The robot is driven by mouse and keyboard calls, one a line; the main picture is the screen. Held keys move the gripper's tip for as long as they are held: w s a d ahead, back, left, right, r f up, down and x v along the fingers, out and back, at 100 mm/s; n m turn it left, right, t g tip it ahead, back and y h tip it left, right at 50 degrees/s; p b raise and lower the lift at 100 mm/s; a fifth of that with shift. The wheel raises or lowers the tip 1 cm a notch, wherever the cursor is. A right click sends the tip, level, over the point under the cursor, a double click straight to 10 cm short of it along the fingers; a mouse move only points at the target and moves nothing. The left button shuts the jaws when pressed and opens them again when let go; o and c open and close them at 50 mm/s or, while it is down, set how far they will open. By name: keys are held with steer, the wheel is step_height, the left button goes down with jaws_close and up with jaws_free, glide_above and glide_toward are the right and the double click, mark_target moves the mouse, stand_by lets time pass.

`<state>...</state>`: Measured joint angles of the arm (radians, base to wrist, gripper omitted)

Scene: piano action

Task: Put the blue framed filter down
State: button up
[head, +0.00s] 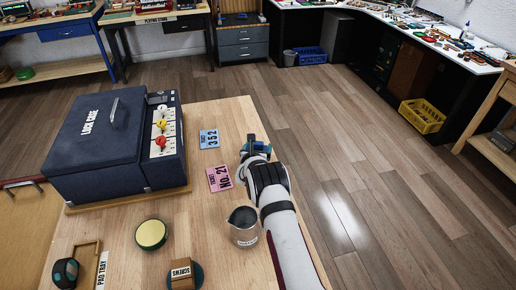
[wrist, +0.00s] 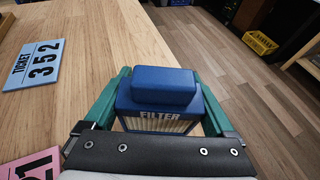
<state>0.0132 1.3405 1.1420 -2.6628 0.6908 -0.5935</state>
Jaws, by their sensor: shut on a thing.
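The blue framed filter (wrist: 158,90) is a blue block with a raised top and a pleated face labelled FILTER. It sits between the two green fingers of my gripper (wrist: 162,100) in the wrist view, and the gripper is shut on it. In the head view, the filter (head: 256,149) shows small at the end of my gripper (head: 254,154), near the right edge of the wooden table (head: 232,112). I cannot tell whether the filter touches the table top.
A blue ticket (head: 209,139) and a pink ticket (head: 219,178) lie left of my gripper. Bare table lies beyond the tickets.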

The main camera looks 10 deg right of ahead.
steer(key=shift+f, duration=0.1)
steer(key=o, duration=1.1)
